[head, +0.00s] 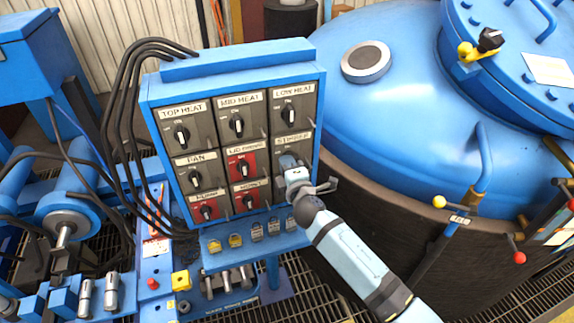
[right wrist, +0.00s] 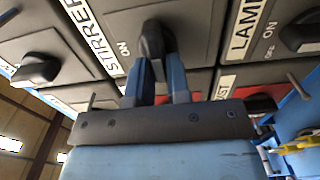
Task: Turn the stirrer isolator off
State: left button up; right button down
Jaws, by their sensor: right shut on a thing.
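The blue control panel (head: 240,61) carries a grid of rotary isolators with black knobs. The isolator labelled STIRRER (head: 296,138) is in its right column, below LOW HEAT. My right gripper (head: 290,165) reaches up from the lower right and covers most of it. In the right wrist view the STIRRER plate (right wrist: 90,38) and an ON mark show beside the black stirrer knob (right wrist: 152,42). My right gripper's blue fingers (right wrist: 157,80) are shut on this knob. The fingers partly hide the knob, so its exact turn is hard to tell. My left gripper is not in view.
Neighbouring knobs sit close by: LOW HEAT (head: 289,116), the red lid power isolator (head: 242,168) and LAMP (right wrist: 300,32). Black cables (head: 130,90) run left of the panel. The large blue furnace vessel (head: 400,110) stands right of it.

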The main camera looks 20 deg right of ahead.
jog(key=c, duration=1.1)
grip_release()
jog(key=shift+s, duration=0.1)
jog(key=s, duration=0.4)
jog(key=s+b, duration=0.1)
jog(key=s, duration=0.8)
jog(key=shift+s+d+b, duration=0.25)
jog(key=shift+s+b, duration=0.05)
jog(key=shift+b, duration=0.05)
